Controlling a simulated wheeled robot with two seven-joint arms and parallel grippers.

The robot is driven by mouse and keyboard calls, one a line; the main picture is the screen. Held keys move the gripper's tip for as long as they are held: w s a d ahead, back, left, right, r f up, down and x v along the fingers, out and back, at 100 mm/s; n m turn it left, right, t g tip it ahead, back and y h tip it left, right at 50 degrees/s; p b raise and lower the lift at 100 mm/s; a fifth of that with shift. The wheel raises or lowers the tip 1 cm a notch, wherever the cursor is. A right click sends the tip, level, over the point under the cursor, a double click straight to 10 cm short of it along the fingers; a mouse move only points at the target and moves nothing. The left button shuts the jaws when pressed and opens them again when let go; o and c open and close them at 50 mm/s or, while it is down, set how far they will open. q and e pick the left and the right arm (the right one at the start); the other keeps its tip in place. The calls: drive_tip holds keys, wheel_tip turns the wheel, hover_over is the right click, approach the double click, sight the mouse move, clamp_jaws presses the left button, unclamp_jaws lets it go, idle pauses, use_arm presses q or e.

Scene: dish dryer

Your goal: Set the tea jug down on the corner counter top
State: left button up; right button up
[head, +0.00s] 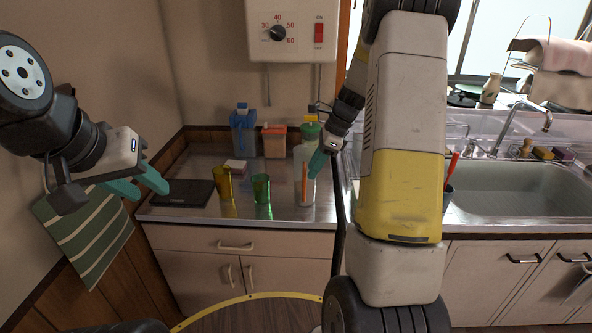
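The tea jug (298,178) is a clear, upright container with a green lid and something orange showing in its body. It is on or just above the corner counter top (285,219), near the front right; I cannot tell whether its base touches. My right gripper (318,163) reaches down from the right, with one teal finger in front of the jug's right side. Its other finger is hidden, so its grip is unclear. My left gripper (150,186) is empty at the left, its two teal fingers apart, in front of the counter's left end.
A yellow glass (223,183) and a green glass (261,189) stand left of the jug. A dark flat tray (183,193) lies further left. A blue container (243,133) and an orange-lidded one (274,142) stand at the back wall. The sink (520,188) is right.

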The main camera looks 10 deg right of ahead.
drive_tip(key=s+a+r+n, duration=0.1)
drive_tip(key=s+r+n, duration=0.45)
drive_tip(key=r, duration=0.65)
drive_tip(key=s+a+r+n+t+h, duration=0.1)
drive_tip(key=s+a+r+n+t, duration=0.1)
drive_tip(key=s+n, duration=0.6)
drive_tip(key=s+a+r+n+t+h, duration=0.1)
drive_tip(key=s+a+r+n+t, duration=0.1)
drive_tip(key=s+a+n, duration=0.3)
drive_tip(key=s+r+n, duration=0.1)
drive_tip(key=s+n, duration=0.2)
drive_tip(key=s, duration=0.4)
drive_tip(key=shift+s+a+r+t, duration=0.2)
drive_tip(key=shift+s+t, duration=0.1)
drive_tip(key=shift+t, duration=0.1)
drive_tip(key=shift+d+n, duration=0.15)
drive_tip(key=shift+n, duration=0.1)
